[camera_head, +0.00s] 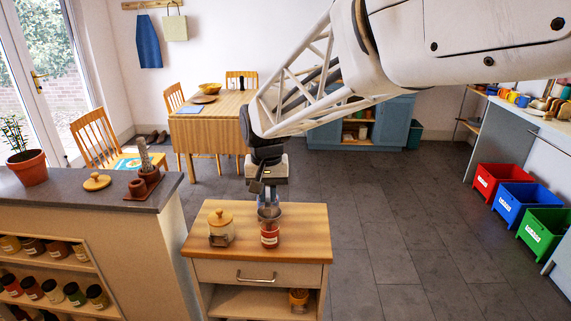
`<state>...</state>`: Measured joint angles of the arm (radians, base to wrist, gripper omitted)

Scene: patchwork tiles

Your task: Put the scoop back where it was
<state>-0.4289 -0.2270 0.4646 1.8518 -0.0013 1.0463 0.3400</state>
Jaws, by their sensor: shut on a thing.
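My gripper (268,201) points down over the small wooden-topped cabinet (305,232), just above an open jar with a red label (269,239). It is shut on what looks like the scoop. A dark, slanted piece (257,186) beside the fingers seems to be part of it. The scoop's lower end is at or inside the jar mouth; I cannot tell which. A lidded jar (221,231) with a round wooden knob stands left of the red-labelled jar, with a small dark piece at its front.
Jars fill the shelves below. Another jar (299,300) stands on the cabinet's lower shelf. The cabinet top's right side is clear.

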